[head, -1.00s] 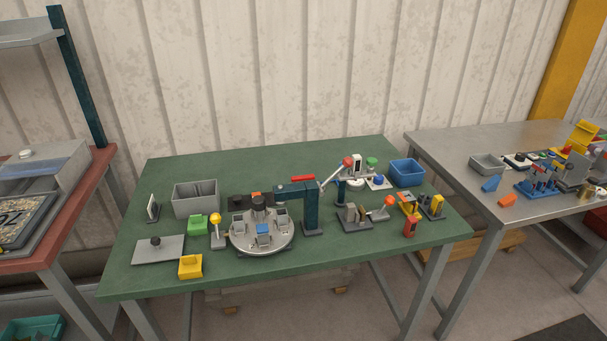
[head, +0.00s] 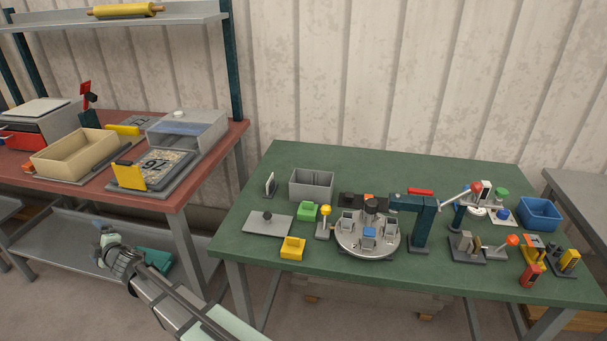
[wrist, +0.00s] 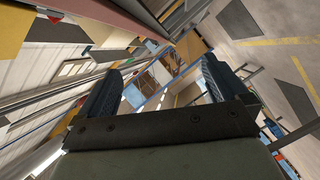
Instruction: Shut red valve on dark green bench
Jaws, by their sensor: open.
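The dark green bench (head: 300,165) stands right of centre in the head view. A red bar-shaped handle (head: 420,192), the likeliest red valve, lies at its back, behind the dark teal press arm. What it is mounted on is hidden. A red ball knob (head: 476,187) on a light lever is to its right. My gripper (head: 103,240) is at the lower left, well away from the bench, in front of the red-topped table. In the wrist view, my gripper (wrist: 158,85) has its two fingers apart with nothing held between them.
A round silver turntable (head: 352,247) and a grey bin (head: 311,185) crowd the green bench, with a blue bin (head: 540,214) at right. The red-topped table (head: 190,190) stands left, its lower shelf beside my arm.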

